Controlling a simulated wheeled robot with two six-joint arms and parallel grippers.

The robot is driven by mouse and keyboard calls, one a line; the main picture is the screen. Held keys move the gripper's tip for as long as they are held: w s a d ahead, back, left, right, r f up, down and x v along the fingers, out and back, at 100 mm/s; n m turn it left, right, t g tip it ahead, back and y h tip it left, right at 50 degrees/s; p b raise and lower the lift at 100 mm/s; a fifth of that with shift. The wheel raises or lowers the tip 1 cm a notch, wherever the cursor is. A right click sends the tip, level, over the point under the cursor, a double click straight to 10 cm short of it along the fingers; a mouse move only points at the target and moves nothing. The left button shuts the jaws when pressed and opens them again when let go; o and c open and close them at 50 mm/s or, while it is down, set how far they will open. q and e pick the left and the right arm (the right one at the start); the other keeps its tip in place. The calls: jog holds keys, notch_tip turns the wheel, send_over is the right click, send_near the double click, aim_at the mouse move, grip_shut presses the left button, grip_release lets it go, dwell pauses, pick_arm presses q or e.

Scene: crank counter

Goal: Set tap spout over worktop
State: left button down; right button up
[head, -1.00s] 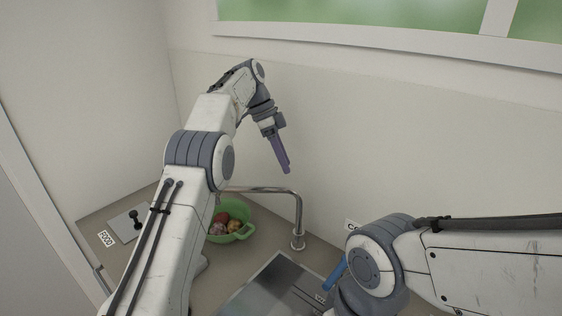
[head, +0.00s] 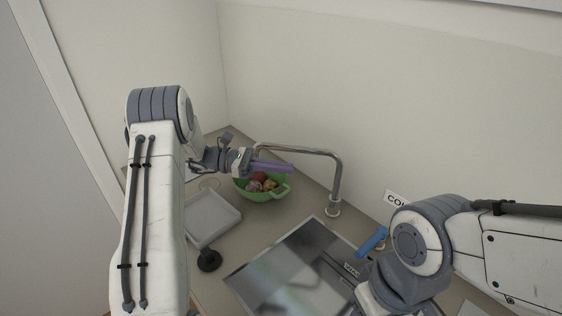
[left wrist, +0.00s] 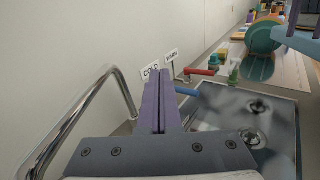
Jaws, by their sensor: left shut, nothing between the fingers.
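The chrome tap spout (head: 300,151) runs left from its upright (head: 335,185), with its far end above the worktop (head: 262,222) near a green bowl. My left gripper (head: 275,166) is shut and empty, its purple fingers close beside the spout's outer part. I cannot tell whether they touch it. In the left wrist view the shut fingers (left wrist: 160,100) point past the tap, and the spout (left wrist: 75,115) curves along the left. The steel sink (head: 293,262) lies in front of the tap. My right gripper is outside the head view; only its arm shows.
The green bowl (head: 279,193) of fruit stands below the spout. A blue lever (head: 372,242) sits right of the tap; a red lever (left wrist: 200,72) shows in the left wrist view.

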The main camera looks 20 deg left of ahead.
pick_arm(q)
jog(key=s+a+f+n+t+y+b, duration=0.15)
jog(key=n+t, duration=0.25)
jog(key=n, duration=0.4)
jog(key=s+a+f+n+t, duration=0.1)
jog(key=a+n+t, duration=0.25)
jog(key=n, duration=0.35)
jog(key=n+t+y+p, duration=0.4)
jog(key=n+t+p, duration=0.1)
jog(key=n, duration=0.6)
send_near(293, 151)
jog(key=shift+h, duration=0.25)
jog(key=x, duration=0.5)
jog(key=shift+s+d+f, duration=0.1)
jog(key=shift+d+f, duration=0.05)
jog(key=shift+d, duration=0.05)
jog(key=shift+w+p, duration=0.3)
jog(key=shift+w, duration=0.2)
